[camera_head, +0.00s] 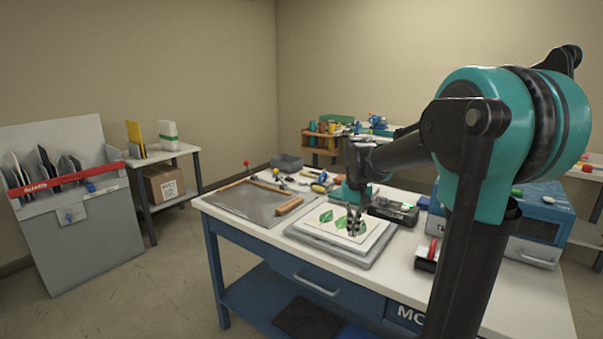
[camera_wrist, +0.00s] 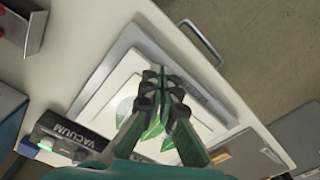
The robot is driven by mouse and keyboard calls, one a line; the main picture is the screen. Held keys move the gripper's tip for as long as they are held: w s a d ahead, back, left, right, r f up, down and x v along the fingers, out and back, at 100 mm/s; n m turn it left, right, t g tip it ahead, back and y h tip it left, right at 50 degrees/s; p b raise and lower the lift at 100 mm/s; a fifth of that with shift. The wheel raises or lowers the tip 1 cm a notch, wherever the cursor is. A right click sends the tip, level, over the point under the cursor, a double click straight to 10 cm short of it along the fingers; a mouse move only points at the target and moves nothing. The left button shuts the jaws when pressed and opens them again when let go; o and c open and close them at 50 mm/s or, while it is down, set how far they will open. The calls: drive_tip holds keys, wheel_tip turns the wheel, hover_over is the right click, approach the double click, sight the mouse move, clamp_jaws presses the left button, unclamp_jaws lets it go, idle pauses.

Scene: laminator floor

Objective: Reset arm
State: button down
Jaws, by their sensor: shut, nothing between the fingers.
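My arm reaches from the right over the workbench in the head view. My gripper (camera_head: 355,226) points down above a white sheet with green leaf prints (camera_head: 327,218). In the wrist view my gripper (camera_wrist: 162,72) is shut with its fingertips together and nothing between them. The leaf sheet (camera_wrist: 205,122) lies beneath it on a grey plate (camera_wrist: 133,42), partly hidden by the fingers. I cannot tell the exact gap between fingertips and sheet.
The black vacuum box (camera_head: 392,211) stands close right of the sheet; it also shows in the wrist view (camera_wrist: 67,139). A grey board with wooden bars (camera_head: 245,203) lies left. A blue machine (camera_head: 545,215) stands right. A rack (camera_head: 75,225) and shelf (camera_head: 160,155) stand farther left. Open floor lies between.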

drive_tip(key=s+d+f+t, duration=0.1)
drive_tip(key=s+f+t, duration=0.1)
drive_tip(key=s+f, duration=0.5)
drive_tip(key=s+d+f+n+t, duration=0.1)
drive_tip(key=s+d+f, duration=0.1)
drive_tip(key=s+f, duration=0.6)
drive_tip(key=s, duration=0.5)
drive_tip(key=shift+d+f+t, duration=0.2)
drive_tip(key=shift+d+t, duration=0.1)
drive_tip(key=shift+t, duration=0.1)
